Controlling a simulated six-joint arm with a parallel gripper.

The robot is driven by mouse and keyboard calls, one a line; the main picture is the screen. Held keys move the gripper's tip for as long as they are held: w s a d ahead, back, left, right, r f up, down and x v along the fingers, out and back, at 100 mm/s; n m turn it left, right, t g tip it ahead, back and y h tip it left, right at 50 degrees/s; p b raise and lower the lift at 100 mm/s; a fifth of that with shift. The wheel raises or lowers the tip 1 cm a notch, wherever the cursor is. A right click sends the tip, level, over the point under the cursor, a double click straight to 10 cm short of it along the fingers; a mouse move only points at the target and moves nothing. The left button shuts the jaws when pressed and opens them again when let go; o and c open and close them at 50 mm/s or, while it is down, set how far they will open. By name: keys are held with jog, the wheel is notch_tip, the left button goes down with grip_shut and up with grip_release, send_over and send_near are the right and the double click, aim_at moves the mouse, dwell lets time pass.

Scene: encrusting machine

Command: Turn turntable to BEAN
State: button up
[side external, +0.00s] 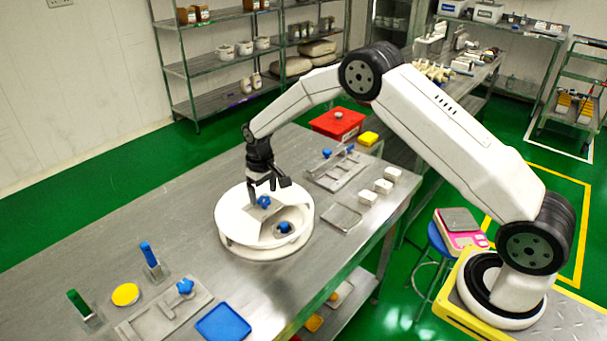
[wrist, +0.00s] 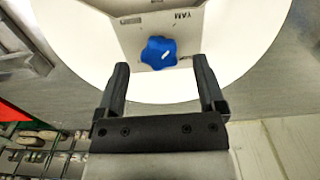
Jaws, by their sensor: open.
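The turntable (side external: 238,218) is a round white disc on a white base on the steel table. In the wrist view its white disc (wrist: 88,50) fills the upper part. A blue star-shaped knob (wrist: 160,54) sits on a grey plate marked YAM (wrist: 165,17); it also shows in the side view (side external: 264,202). A second blue knob (side external: 284,227) sits in an opening nearer the front. I cannot see a BEAN label. My gripper (wrist: 163,88) is open and empty, its fingers pointing to either side of the first knob. In the side view my gripper (side external: 262,190) is just above the disc.
Several white blocks (side external: 376,191) and a metal fixture (side external: 336,170) stand right of the turntable. Green and blue upright handles, a yellow disc (side external: 125,294) and a blue tray (side external: 223,323) lie at front left.

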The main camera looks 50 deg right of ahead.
jog(key=shift+f, duration=0.85)
grip_shut()
